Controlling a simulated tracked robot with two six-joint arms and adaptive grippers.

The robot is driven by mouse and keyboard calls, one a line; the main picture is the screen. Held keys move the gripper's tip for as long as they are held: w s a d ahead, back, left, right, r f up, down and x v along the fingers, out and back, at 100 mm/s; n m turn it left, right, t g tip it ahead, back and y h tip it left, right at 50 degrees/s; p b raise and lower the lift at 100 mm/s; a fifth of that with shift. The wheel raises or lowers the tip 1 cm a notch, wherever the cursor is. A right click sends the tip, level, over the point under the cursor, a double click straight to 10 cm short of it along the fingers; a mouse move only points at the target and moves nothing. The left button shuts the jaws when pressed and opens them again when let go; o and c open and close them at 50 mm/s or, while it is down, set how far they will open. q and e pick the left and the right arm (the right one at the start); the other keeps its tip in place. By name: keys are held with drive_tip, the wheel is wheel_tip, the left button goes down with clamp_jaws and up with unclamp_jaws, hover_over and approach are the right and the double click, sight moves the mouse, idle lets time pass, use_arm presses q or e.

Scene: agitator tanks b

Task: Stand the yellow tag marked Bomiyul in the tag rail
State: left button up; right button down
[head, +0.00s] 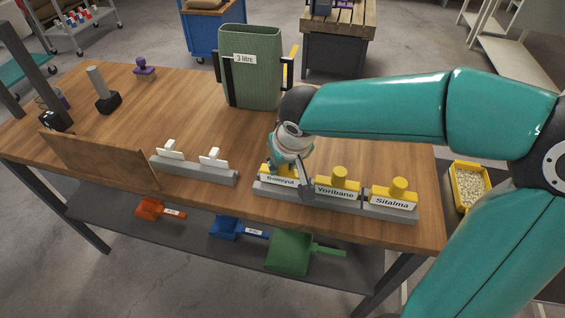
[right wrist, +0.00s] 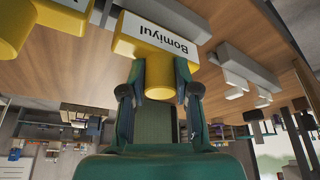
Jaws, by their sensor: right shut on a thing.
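The yellow tag marked Bomiyul (head: 279,177) is at the left end of a grey rail (head: 350,208). Its white label and round yellow knob show in the right wrist view (right wrist: 163,45). My right gripper (head: 290,165) is shut on the knob, one finger on each side, also in the right wrist view (right wrist: 160,92). Yellow tags marked Yoribano (head: 336,189) and Sitalma (head: 394,201) stand on the same rail. A second grey rail (head: 195,173) to the left carries two white tags (head: 213,160). Whether the Bomiyul tag touches its rail is hard to tell. My left gripper is out of view.
A green 3 litre container (head: 252,80) stands behind my right gripper. A brown board (head: 98,163) stands at the table's front left. A purple-handled stamp (head: 144,68) and dark tools are at the back left. Bare tabletop (head: 175,105) lies between them and the container.

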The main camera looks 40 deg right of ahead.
drive_tip(key=shift+f, duration=0.3)
drive_tip(key=c, duration=0.8)
unclamp_jaws()
drive_tip(key=shift+r, duration=0.1)
drive_tip(key=shift+o, duration=0.2)
